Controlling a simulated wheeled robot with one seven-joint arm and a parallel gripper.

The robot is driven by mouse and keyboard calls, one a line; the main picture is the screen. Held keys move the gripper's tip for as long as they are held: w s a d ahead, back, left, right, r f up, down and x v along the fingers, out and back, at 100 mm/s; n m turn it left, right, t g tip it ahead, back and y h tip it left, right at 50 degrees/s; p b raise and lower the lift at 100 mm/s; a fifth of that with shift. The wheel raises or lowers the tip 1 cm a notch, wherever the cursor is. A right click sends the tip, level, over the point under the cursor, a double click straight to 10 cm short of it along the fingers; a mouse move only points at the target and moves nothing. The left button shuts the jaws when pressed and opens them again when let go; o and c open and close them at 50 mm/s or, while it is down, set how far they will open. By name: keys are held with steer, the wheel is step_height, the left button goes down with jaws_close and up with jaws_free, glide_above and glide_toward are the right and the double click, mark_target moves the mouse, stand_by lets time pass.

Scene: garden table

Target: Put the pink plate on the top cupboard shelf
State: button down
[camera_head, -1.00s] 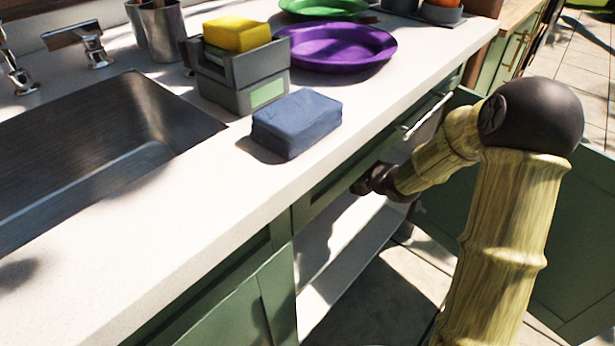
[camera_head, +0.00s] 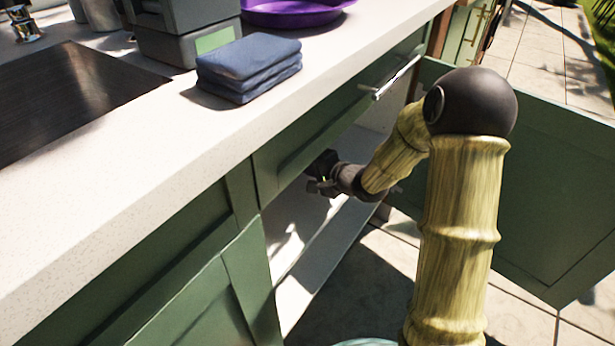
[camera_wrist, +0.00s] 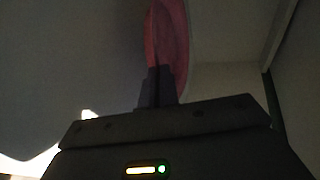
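The pink plate (camera_wrist: 172,42) shows in the wrist view, standing on edge and steeply tilted, with its top cut off by the frame. My gripper (camera_wrist: 157,78) has its fingers close together on the plate's lower rim. The dim light hides the exact contact. In the head view my gripper (camera_head: 322,182) reaches into the open cupboard under the counter, below the drawer. The plate cannot be made out there. A pale cupboard shelf (camera_head: 335,240) shows below the gripper.
The open green door (camera_head: 510,190) stands to the right of my arm. The drawer front with a metal handle (camera_head: 390,80) is just above. On the counter are folded blue cloths (camera_head: 250,70), a grey caddy (camera_head: 180,35), a purple plate (camera_head: 290,12) and the sink (camera_head: 70,100).

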step_height(320, 180, down, 2)
steer(key=shift+b, duration=0.35)
steer(key=shift+r, duration=0.1)
steer(key=c, duration=1.6)
jaws_free()
steer(key=shift+c, duration=0.2)
steer(key=p+v, duration=0.3)
steer(key=v, duration=0.2)
steer(key=p+v, duration=0.3)
steer(key=v, duration=0.2)
steer(key=shift+s+d+r, duration=0.15)
steer(key=shift+s+r, duration=0.05)
steer(key=shift+r, duration=0.2)
steer(key=shift+s+d+r+p, duration=0.1)
steer(key=shift+s+d+p, duration=0.3)
steer(key=shift+s, duration=0.15)
